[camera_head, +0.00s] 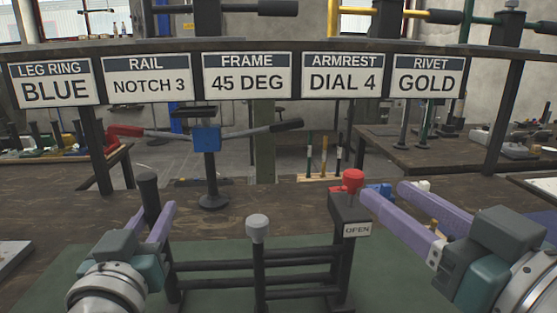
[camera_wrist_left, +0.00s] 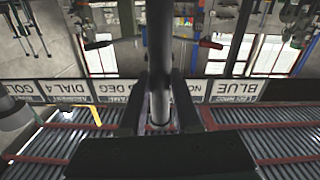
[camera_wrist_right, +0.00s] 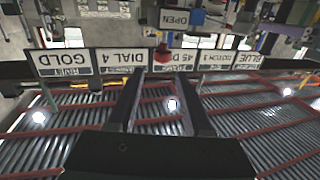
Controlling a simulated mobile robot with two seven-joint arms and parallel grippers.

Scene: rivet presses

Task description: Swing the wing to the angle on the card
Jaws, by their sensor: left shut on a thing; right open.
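The frame card (camera_head: 247,77) reads "45 DEG". Below it is a dark rail frame (camera_head: 300,267) with several horizontal bars. It has a dark left post (camera_head: 148,182), a middle post with a grey knob (camera_head: 257,227), and a right post (camera_head: 346,215) with a red knob (camera_head: 352,180) and an "OPEN" plate (camera_head: 357,230). My left gripper (camera_head: 151,214) is shut on the left post, which stands between its fingers in the left wrist view (camera_wrist_left: 160,80). My right gripper (camera_head: 384,192) is open and empty beside the red knob. The wing's exact angle is hard to tell.
Other cards on the overhead board are ring (camera_head: 52,83), rail (camera_head: 148,78), armrest (camera_head: 342,76) and rivet (camera_head: 427,78). A blue-hubbed stand with a two-ended handle (camera_head: 207,140) is behind the frame. A green mat (camera_head: 215,255) lies under it. Another bench (camera_head: 425,150) is at back right.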

